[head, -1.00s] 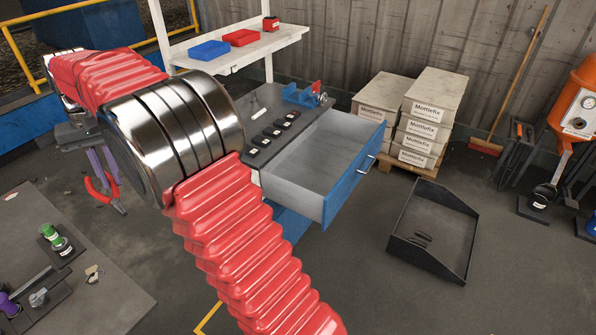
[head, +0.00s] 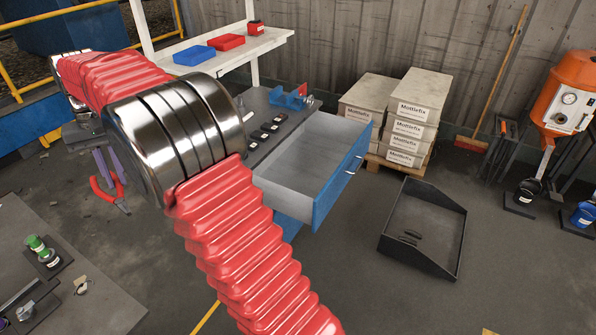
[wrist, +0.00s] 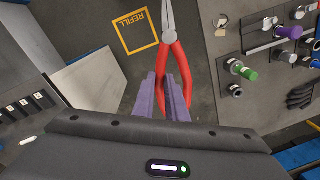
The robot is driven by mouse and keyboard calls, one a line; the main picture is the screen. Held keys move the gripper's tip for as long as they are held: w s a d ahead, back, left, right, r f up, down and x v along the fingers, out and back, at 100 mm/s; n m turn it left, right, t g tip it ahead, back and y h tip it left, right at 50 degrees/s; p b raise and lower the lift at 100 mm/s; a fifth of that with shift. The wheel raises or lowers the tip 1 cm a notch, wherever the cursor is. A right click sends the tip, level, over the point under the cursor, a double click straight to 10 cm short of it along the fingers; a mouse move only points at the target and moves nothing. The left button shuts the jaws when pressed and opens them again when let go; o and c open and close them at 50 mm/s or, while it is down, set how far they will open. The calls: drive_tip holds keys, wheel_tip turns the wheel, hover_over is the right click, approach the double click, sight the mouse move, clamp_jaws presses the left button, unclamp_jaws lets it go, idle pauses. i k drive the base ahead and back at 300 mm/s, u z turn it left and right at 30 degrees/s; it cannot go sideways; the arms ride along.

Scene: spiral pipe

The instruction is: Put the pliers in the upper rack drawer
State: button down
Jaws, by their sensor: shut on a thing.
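The pliers have red handles and grey jaws. In the wrist view the pliers (wrist: 170,65) are held by my gripper (wrist: 167,85), whose purple fingers are shut on the red handles. In the head view the pliers (head: 104,193) hang in the air at the left, by the purple fingers (head: 113,170) below my arm. The upper rack drawer (head: 300,172), with grey inside and blue front, is pulled out and looks empty. It lies to the right of my gripper, and my arm crosses in front of its left side.
The rack's worktop (head: 262,108) carries a blue vise (head: 288,98) and several small black items. A black open tray (head: 425,225) lies on the floor at the right. Boxes (head: 405,120) stand behind. A table with tools (head: 40,270) is at the lower left.

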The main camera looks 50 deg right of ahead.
sight(293, 187)
drive_tip(key=z, duration=0.45)
drive_tip(key=i, duration=1)
drive_tip(key=z, duration=0.05)
